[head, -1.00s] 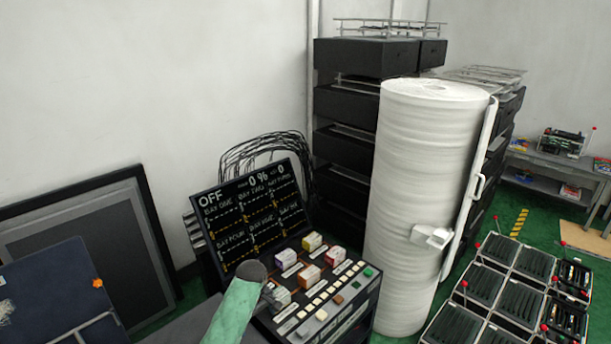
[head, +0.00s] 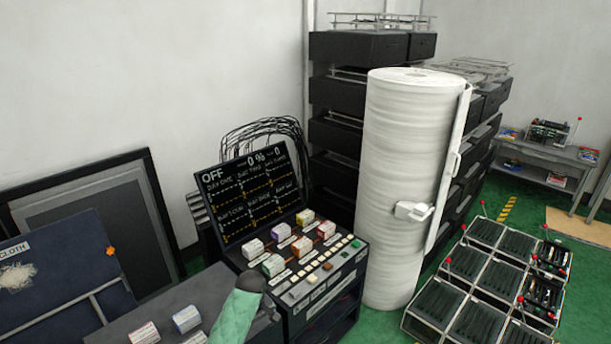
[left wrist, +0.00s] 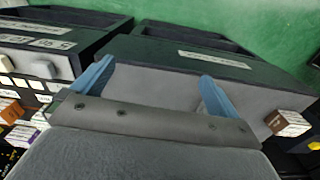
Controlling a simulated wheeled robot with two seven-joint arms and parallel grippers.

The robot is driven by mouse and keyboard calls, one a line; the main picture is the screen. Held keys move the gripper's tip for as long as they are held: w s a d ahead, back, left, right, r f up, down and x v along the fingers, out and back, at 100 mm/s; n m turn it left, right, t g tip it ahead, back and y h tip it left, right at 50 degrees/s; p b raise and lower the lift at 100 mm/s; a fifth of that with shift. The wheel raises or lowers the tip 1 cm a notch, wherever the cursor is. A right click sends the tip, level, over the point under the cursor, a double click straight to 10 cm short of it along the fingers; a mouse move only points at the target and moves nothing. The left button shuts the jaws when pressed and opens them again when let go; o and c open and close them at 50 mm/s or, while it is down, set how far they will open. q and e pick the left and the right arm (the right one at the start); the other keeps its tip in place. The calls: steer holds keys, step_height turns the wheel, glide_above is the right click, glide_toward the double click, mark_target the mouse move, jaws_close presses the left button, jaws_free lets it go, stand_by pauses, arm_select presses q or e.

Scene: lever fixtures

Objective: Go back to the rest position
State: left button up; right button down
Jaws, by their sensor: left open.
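My left arm (head: 236,318) comes in at the bottom of the head view, in front of the console; its green link and dark joint show there. In the left wrist view my left gripper (left wrist: 155,85) is open, its two blue fingers wide apart with nothing between them. Beyond the fingers is a grey surface below a dark, labelled edge. The control console (head: 335,270) has a raised black screen (head: 250,200) reading OFF and 0 %. Several labelled coloured blocks stand on its panel. My right gripper is not in view.
A tall white wrapped roll (head: 405,180) stands right of the console, before black drawer racks (head: 335,140). Framed black trays (head: 500,265) with red-knobbed levers lie at the right. A blue board (head: 60,270) and dark panels lean at the left. Green floor shows between them.

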arm_select(q)
steer(key=s+a+f+m, duration=0.1)
steer(key=s+f+m, duration=0.2)
steer(key=s+f, duration=0.85)
steer(key=s+a+f+m, duration=0.1)
steer(key=s+f+m, duration=0.1)
steer(key=s+f, duration=0.9)
steer(key=s+a+f+m, duration=0.1)
steer(key=s+f+m, duration=0.1)
steer(key=s+f, duration=0.6)
steer(key=s+a+f+m+t+b, duration=0.1)
steer(key=s+f+m, duration=0.2)
steer(key=s+f, duration=0.6)
steer(key=s, duration=0.5)
steer(key=shift+s+a+m+t, duration=0.15)
steer(key=shift+s+m+t, duration=0.05)
steer(key=shift+m+t, duration=0.1)
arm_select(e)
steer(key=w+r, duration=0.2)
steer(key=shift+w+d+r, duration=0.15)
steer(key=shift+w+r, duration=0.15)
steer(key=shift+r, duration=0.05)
arm_select(q)
steer(key=shift+f, duration=0.1)
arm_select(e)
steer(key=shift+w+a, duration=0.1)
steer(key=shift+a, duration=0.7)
